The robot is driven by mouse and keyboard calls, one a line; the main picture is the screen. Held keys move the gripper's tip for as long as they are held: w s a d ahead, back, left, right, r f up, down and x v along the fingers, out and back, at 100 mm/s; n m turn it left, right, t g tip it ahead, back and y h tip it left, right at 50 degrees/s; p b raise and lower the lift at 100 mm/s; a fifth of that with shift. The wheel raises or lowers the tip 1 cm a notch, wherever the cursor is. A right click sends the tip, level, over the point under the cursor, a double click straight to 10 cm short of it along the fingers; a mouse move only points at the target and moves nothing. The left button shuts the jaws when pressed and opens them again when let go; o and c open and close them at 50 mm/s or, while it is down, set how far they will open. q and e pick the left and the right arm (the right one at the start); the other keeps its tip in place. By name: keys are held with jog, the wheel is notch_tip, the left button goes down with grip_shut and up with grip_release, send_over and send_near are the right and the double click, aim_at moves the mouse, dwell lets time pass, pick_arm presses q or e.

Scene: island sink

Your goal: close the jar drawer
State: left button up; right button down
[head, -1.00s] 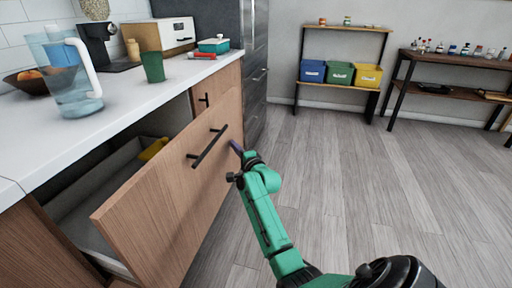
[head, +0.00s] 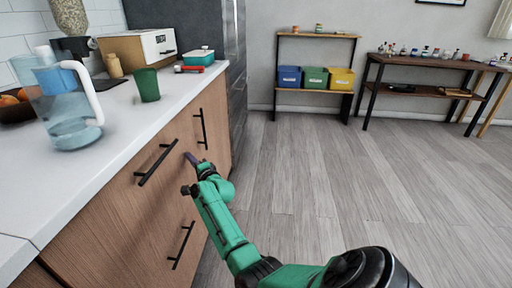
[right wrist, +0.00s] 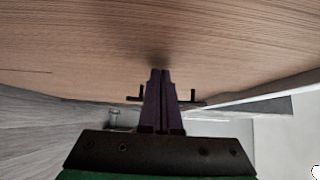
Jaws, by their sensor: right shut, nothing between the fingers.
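The jar drawer's wooden front (head: 110,215), with a black bar handle (head: 157,163), looks flush with the cabinet under the counter. Its inside is hidden. My right gripper (head: 191,159) is shut and empty, its purple fingertips at or very near the wood just right of that handle. In the right wrist view, the shut fingers (right wrist: 160,75) point at a wood surface (right wrist: 160,35); I cannot tell for sure whether they touch it. My left gripper is in neither view.
A lower handle (head: 181,245) and an upright door handle (head: 201,128) stick out nearby. On the white counter (head: 110,130) stand a water pitcher (head: 70,110) and a green cup (head: 148,84). The wood floor (head: 340,190) to the right is clear.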

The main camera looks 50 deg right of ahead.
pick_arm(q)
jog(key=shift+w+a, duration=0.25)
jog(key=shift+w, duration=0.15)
pick_arm(e)
jog(key=shift+w+a+r, duration=0.15)
jog(key=shift+w+a, duration=0.35)
jog(key=shift+w, duration=0.15)
jog(key=shift+r, duration=0.1)
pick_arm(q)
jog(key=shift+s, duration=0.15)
